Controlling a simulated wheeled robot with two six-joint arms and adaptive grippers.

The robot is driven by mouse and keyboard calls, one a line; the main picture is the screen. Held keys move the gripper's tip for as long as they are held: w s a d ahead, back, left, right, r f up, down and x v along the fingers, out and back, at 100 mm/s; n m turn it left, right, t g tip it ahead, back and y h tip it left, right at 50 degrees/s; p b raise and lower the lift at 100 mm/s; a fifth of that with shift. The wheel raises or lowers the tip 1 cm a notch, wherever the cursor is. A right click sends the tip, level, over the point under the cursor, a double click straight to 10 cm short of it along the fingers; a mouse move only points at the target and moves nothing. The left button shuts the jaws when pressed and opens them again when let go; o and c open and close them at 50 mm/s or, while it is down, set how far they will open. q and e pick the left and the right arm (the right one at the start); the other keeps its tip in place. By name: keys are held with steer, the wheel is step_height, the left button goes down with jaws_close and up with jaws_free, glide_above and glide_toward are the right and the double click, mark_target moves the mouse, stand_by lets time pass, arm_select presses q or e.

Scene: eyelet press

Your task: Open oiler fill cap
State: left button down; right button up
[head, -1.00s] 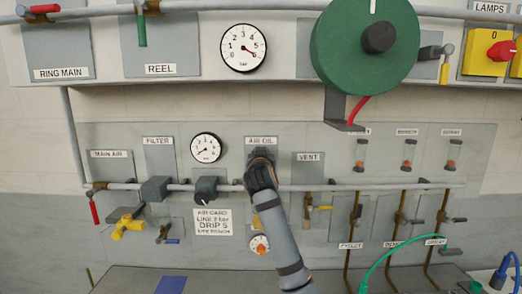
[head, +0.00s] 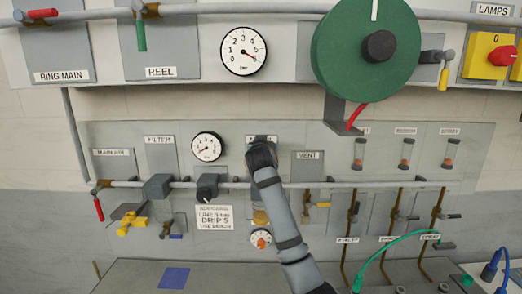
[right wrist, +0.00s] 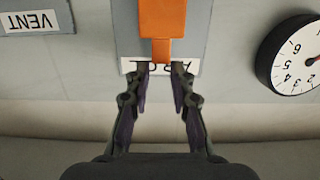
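The oiler's panel is at the middle of the lower board in the head view, and its label (head: 262,139) is partly covered. My right gripper (head: 262,150) is in front of the panel's top, and my arm hides most of the oiler. An amber bowl (head: 260,217) shows beside the arm. In the right wrist view, which is upside down, an orange part (right wrist: 162,22), likely the fill cap, has its narrow end close to the fingertips. My right gripper (right wrist: 165,69) is open, with fingers apart and nothing clearly held. My left gripper is not in view.
A grey pipe (head: 350,185) runs across the board. The regulator (head: 207,186) and a gauge (head: 207,147) are left of my arm; the VENT panel (head: 308,165) is right. A green reel (head: 364,45) overhangs at upper right. A dial gauge (right wrist: 292,58) shows in the right wrist view.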

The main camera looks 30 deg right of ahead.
steer(key=o, duration=0.3)
steer(key=shift+s+a, duration=0.15)
steer(key=shift+s, duration=0.05)
steer(key=shift+f, duration=0.15)
steer(key=shift+f, duration=0.1)
steer(key=v, duration=1.2)
